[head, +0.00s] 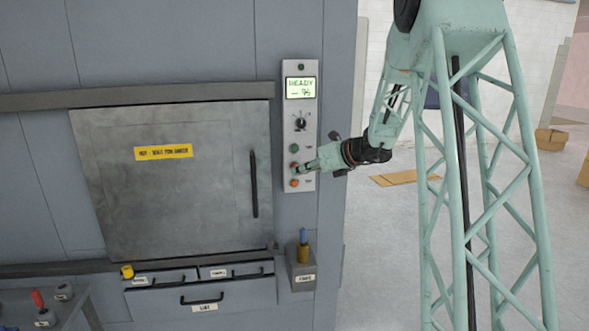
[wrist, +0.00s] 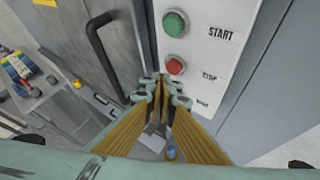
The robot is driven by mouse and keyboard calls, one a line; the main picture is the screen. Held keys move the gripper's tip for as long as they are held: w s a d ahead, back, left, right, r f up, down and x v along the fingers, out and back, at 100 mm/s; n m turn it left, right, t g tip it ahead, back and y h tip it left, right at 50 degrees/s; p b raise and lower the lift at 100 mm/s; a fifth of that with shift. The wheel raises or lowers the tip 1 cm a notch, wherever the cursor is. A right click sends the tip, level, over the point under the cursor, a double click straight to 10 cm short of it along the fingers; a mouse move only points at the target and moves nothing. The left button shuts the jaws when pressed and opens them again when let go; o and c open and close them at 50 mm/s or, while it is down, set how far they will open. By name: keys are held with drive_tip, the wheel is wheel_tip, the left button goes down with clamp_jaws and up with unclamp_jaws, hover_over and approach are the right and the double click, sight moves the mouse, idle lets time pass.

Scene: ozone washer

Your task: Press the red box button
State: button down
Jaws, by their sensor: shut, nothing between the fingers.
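The control panel (head: 288,112) is a pale upright strip on the grey machine, with a lit screen reading READY. In the wrist view a round red button (wrist: 175,66) sits below a green button (wrist: 174,23) labelled START. The red button's own label is partly legible. My gripper (wrist: 161,80) is shut and empty, its fingertips just below and left of the red button; I cannot tell whether they touch the panel. In the head view my gripper (head: 299,169) reaches the panel from the right and partly covers the red button. An orange button (head: 294,183) shows below it.
The machine's door (head: 180,205) with a vertical handle (head: 254,184) is left of the panel. A holder with a blue-handled tool (head: 303,252) is mounted below the panel. Drawers (head: 200,292) and a side table (head: 62,303) are lower left.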

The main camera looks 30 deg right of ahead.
drive_tip(key=shift+s+a+b, duration=0.2)
drive_tip(key=shift+s+b, duration=0.15)
drive_tip(key=shift+s, duration=0.45)
drive_tip(key=shift+s+a+b, duration=0.25)
drive_tip(key=shift+s+b, duration=0.15)
drive_tip(key=shift+s, duration=0.4)
drive_tip(key=shift+s+a+b, duration=0.2)
drive_tip(key=shift+s+b, duration=0.15)
drive_tip(key=shift+s, duration=0.45)
drive_tip(key=s+a+r+n+g+y+b, duration=0.1)
drive_tip(key=s+a+r+n+g, duration=0.1)
drive_tip(key=s+a+n, duration=0.7)
drive_tip(key=s+a+r+n+g+y+b, duration=0.1)
drive_tip(key=s+a+r+n+g, duration=0.15)
drive_tip(key=s+a, duration=0.75)
drive_tip(key=s+a+n+g+h+b, duration=0.1)
drive_tip(key=s+a+n+g+b, duration=0.1)
drive_tip(key=s+a+n, duration=1)
drive_tip(key=s+d+f+n+h+b, duration=0.1)
drive_tip(key=s+d+f+n+h, duration=0.1)
drive_tip(key=s, duration=0.7)
drive_tip(key=s+d+f+n+h+b, duration=0.1)
drive_tip(key=s+d+f+n, duration=0.1)
drive_tip(key=s+n, duration=0.3)
drive_tip(key=s+d+f+n+h+b, duration=0.1)
drive_tip(key=s+f+n+h, duration=0.1)
drive_tip(key=s, duration=1.1)
drive_tip(key=shift+s+d+n+g+h, duration=0.25)
drive_tip(key=shift+d+n+g, duration=0.2)
drive_tip(key=shift+n, duration=0.4)
